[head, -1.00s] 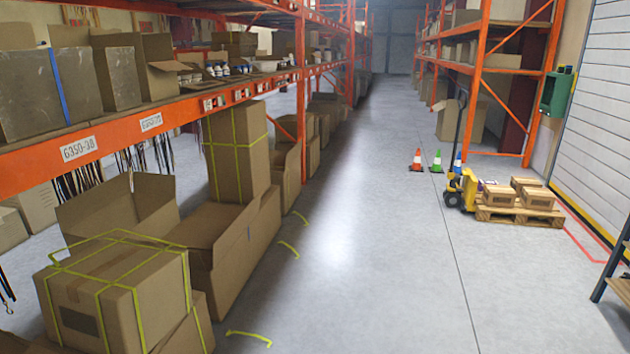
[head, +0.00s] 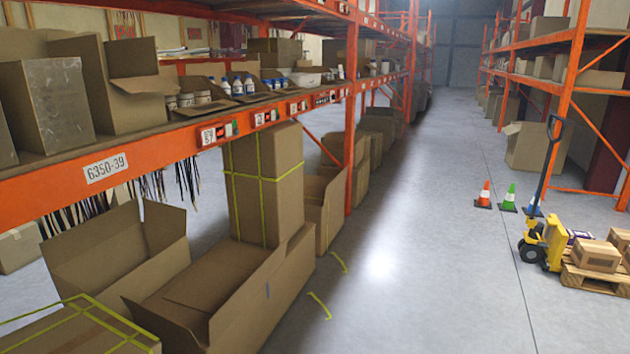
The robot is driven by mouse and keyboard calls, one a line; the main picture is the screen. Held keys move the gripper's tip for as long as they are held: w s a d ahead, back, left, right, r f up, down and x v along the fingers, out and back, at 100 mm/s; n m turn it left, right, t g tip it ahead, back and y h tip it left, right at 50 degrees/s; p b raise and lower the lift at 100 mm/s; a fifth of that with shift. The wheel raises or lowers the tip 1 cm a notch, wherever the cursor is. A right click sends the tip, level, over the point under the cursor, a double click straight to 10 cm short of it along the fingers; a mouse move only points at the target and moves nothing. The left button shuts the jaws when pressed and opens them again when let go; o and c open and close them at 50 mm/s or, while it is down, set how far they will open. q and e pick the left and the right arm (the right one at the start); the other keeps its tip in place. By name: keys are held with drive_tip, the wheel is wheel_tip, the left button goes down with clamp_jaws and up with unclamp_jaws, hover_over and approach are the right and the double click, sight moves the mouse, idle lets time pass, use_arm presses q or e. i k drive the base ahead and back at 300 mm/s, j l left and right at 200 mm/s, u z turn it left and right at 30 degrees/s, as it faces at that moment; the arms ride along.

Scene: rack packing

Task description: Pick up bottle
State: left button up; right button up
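Several small bottles stand on the orange rack's middle shelf at the left of the head view. A white bottle with a blue cap (head: 238,86) stands among them, with similar ones close beside it. Short jars (head: 186,100) stand just left of the bottles. Neither of my grippers is in view, and nothing is held in sight.
The rack's orange beam (head: 150,148) runs along the shelf front. Open cardboard boxes (head: 205,290) fill the floor beneath. The grey aisle floor (head: 420,250) is clear. Cones (head: 484,195) and a yellow pallet truck (head: 543,244) stand at the right.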

sight(226, 87)
drive_tip(key=i+l+u, duration=0.25)
drive_tip(key=i+u, duration=0.2)
drive_tip(key=i+l+u, duration=0.45)
drive_tip(key=i+l, duration=0.05)
drive_tip(key=i, duration=0.1)
